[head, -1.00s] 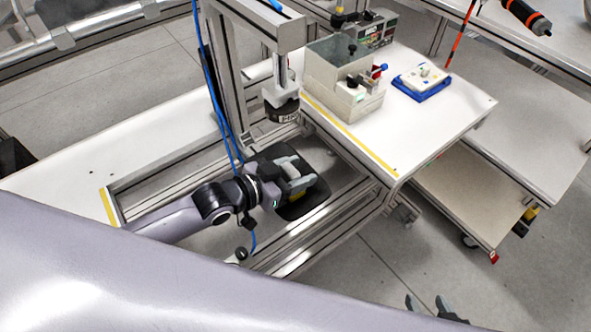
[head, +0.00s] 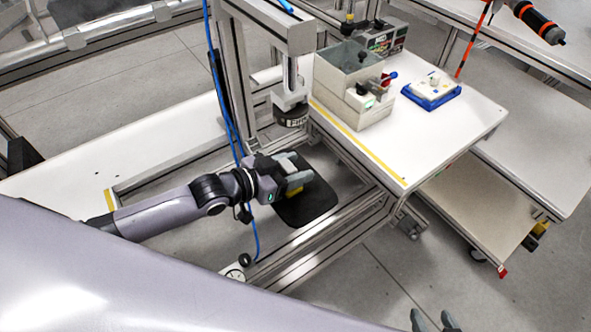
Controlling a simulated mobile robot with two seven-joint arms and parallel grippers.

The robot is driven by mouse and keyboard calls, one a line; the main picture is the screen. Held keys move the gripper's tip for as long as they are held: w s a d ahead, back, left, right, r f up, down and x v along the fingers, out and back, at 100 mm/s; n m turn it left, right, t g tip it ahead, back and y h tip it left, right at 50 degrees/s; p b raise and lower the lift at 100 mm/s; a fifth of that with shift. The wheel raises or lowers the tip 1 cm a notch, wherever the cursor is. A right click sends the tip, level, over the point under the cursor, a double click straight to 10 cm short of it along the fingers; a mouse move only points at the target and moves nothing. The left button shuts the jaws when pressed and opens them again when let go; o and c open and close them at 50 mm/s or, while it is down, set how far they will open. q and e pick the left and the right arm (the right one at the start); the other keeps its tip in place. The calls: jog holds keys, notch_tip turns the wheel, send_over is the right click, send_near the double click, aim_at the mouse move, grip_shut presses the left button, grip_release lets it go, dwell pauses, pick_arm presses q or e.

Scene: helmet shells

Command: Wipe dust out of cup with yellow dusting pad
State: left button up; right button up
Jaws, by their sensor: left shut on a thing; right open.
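My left gripper (head: 298,176) reaches in from the left and is shut on the yellow dusting pad (head: 293,191); only a small part of the pad shows between and below the fingers. A black, rounded, open shape (head: 315,203), which looks like the cup, lies under and just right of the gripper inside the metal frame. The gripper and forearm hide its upper left part. I cannot tell whether the pad touches it, and no dust can be made out. My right gripper (head: 432,321) is open and empty at the bottom edge, partly cut off.
A press head (head: 291,112) hangs on a metal column just above and behind the gripper, with a blue hose (head: 229,110) beside it. A white table (head: 440,130) at right carries a beige box (head: 350,88) and a blue tray (head: 432,103). Frame rails surround the black shape.

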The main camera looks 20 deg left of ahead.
pick_arm(q)
jog(key=shift+a+f, duration=0.1)
jog(key=shift+s+d+p, duration=0.55)
jog(key=shift+d+p, duration=0.1)
jog(key=shift+p, duration=0.05)
jog(key=shift+s+d, duration=0.55)
jog(key=shift+d, duration=0.15)
jog(key=shift+w, duration=0.1)
jog(key=shift+w+a+b, duration=0.7)
jog(key=shift+w+a, duration=0.35)
jog(key=shift+a, duration=0.25)
jog(key=shift+s+d+r+p, duration=0.2)
jog(key=shift+s+d+p, duration=0.3)
jog(key=shift+d+p, duration=0.15)
jog(key=shift+s+d+f, duration=0.2)
jog(key=shift+s+d, duration=0.4)
jog(key=shift+d, duration=0.1)
